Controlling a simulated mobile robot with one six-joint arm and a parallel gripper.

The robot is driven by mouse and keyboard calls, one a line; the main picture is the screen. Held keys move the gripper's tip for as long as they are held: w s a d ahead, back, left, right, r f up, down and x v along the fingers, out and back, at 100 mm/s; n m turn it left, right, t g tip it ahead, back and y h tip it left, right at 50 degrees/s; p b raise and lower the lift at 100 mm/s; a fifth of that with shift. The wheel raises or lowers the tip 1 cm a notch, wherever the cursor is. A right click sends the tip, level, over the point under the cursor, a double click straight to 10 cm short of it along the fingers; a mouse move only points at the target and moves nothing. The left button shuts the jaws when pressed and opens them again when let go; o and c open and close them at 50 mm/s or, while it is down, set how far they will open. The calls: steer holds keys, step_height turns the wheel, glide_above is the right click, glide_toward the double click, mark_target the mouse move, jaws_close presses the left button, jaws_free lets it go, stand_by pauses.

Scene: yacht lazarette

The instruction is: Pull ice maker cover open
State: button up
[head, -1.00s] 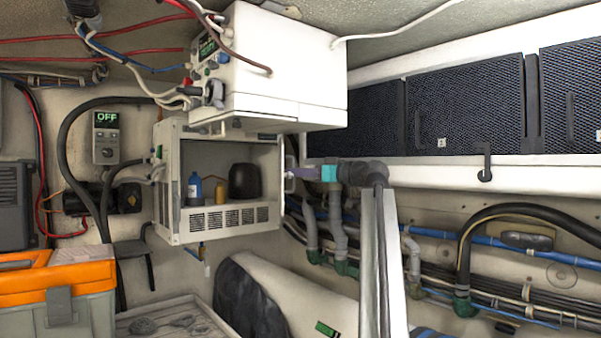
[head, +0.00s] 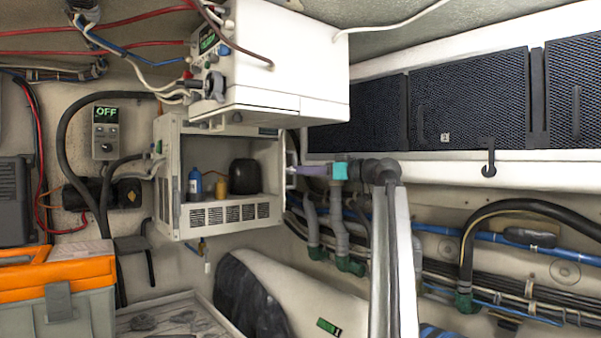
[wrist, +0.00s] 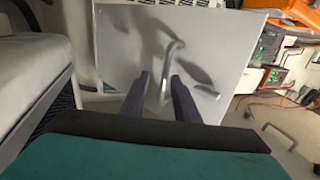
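The ice maker (head: 165,195) is a white box with vent slots on the back wall, and its front shows open, with bottles inside. The cover (head: 291,165) stands swung out at its right side, seen nearly edge-on. In the wrist view the cover (wrist: 115,50) is a grey panel with a bent metal bar handle (wrist: 168,70). My gripper (head: 297,171) is at the cover from the right. In the wrist view my gripper (wrist: 160,76) has its two dark purple fingers apart, one on each side of the handle. Contact with the handle is not clear.
A white unit (head: 285,60) with cables hangs just above the ice maker. Pipes and hoses (head: 345,235) run along the wall below my arm. An orange-topped toolbox (head: 60,285) stands at lower left. Dark mesh panels (head: 465,95) line the upper right.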

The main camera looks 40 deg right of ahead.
steer(key=b+v, duration=0.1)
steer(key=v, duration=0.9)
steer(key=shift+s, duration=0.3)
steer(key=shift+d, duration=0.1)
